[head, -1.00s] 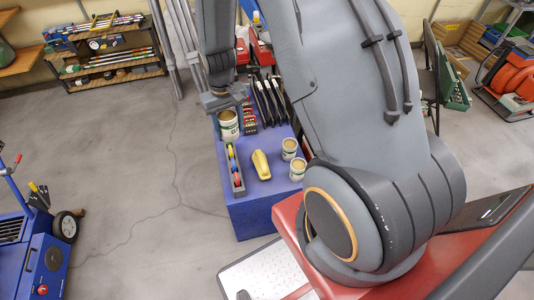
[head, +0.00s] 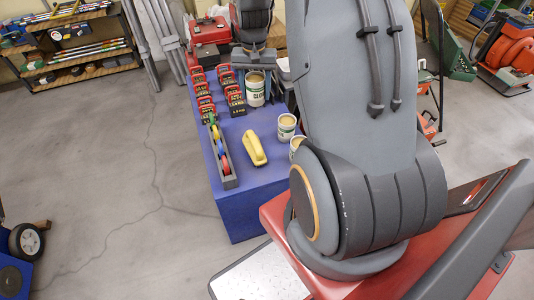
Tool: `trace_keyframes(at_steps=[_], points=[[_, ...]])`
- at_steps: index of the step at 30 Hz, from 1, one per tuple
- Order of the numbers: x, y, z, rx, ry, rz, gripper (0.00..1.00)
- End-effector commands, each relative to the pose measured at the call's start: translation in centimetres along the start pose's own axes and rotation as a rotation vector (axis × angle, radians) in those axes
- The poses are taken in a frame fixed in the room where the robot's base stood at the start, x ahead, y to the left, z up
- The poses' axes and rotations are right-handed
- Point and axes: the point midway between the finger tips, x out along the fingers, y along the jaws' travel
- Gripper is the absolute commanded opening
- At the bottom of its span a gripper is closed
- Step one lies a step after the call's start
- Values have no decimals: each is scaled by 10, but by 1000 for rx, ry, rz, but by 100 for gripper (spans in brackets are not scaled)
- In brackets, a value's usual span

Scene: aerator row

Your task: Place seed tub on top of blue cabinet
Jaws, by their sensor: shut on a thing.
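The seed tub (head: 256,90), a pale can with a white and green label reading "CLOV...", is upright among the things on the blue cabinet (head: 245,212). My gripper (head: 254,68) is shut on its upper part from behind. The tub's base appears at or just above the cabinet top; I cannot tell whether it touches. Two smaller tubs stand to its lower right, one in clear view (head: 286,126) and one partly behind my arm (head: 296,146).
On the cabinet top are a yellow scoop-like thing (head: 255,148), a grey rack of coloured discs (head: 220,155) and several red-and-black items (head: 204,88) along the left. A red toolbox (head: 209,38) stands behind. Bare top shows around the yellow thing.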

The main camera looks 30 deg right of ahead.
Motion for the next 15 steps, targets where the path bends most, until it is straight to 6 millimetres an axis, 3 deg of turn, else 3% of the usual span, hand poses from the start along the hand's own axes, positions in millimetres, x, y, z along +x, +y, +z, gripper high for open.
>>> trace_keyframes(at_steps=[1,6,15], points=[[15,7,-11,36,2,-1,26],[38,32,-36,159,2,-1,26],[66,68,-66,331,1,-1,26]])
